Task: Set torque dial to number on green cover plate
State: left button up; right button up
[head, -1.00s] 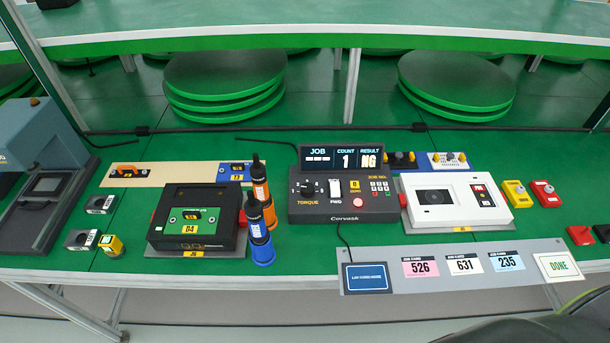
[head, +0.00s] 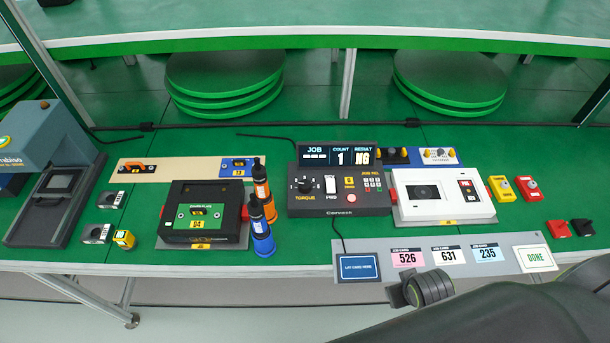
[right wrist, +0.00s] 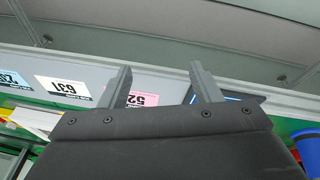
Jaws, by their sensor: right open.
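The black controller box (head: 338,203) stands mid-table and carries the torque dial (head: 305,186), a black knob with a light pointer. Its display (head: 339,154) reads JOB dashes, COUNT 1, RESULT NG. The green cover plate (head: 199,217) lies on the black unit (head: 187,212) left of the controller; its yellow label seems to read 04. My right gripper (head: 404,293) shows at the front edge below the job cards, well apart from the dial. In the right wrist view its two fingers (right wrist: 160,85) are spread with nothing between them. My left gripper is not in view.
Orange (head: 261,188) and blue (head: 262,228) drivers stand between the black unit and the controller. A grey strip (head: 420,263) at the front holds cards 526, 631 and 235. A white unit (head: 440,196) sits right of the controller.

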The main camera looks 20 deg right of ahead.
notch_tip(320, 180, up, 9)
jog(key=w+a+p, duration=0.1)
jog(key=w+p, duration=0.1)
notch_tip(320, 180, up, 13)
jog(key=n+g+y, duration=0.2)
jog(key=n+g, duration=0.1)
jog(key=n, duration=0.3)
send_over(305, 184)
notch_tip(305, 184, down, 18)
jog(key=b, duration=0.4)
jog(key=shift+r+b, duration=0.2)
jog(key=shift+b, duration=0.15)
